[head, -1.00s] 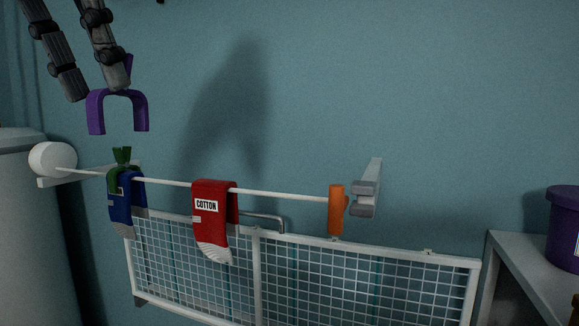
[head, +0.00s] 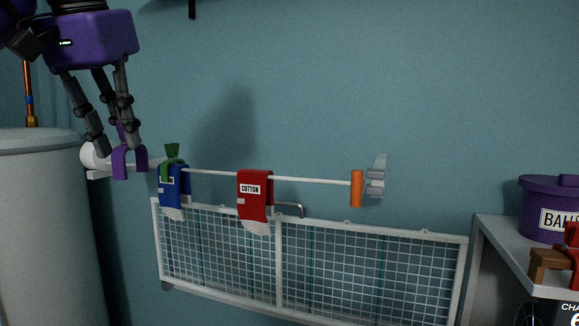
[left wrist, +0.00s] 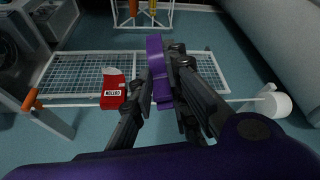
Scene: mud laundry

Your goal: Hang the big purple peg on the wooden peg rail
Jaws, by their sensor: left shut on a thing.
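The big purple peg (head: 130,160) is a U-shaped arch with its open side down. My left gripper (head: 119,149) is shut on it from above. It also shows in the left wrist view (left wrist: 158,72), between the two dark fingers (left wrist: 158,110). In the head view the peg overlaps the left end of a white rod (head: 310,180); I cannot tell whether it touches or straddles the rod. I cannot make out a clearly wooden peg rail; only a dark piece (head: 192,9) shows at the top edge. My right gripper is not in view.
On the rod hang a blue sock (head: 172,188) with a green peg (head: 171,160), a red sock (head: 256,195) and an orange peg (head: 356,188). A white mesh rack (head: 355,265) is below. A grey cylinder (head: 45,220) stands left, a shelf (head: 500,238) with a purple tub (head: 550,205) right.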

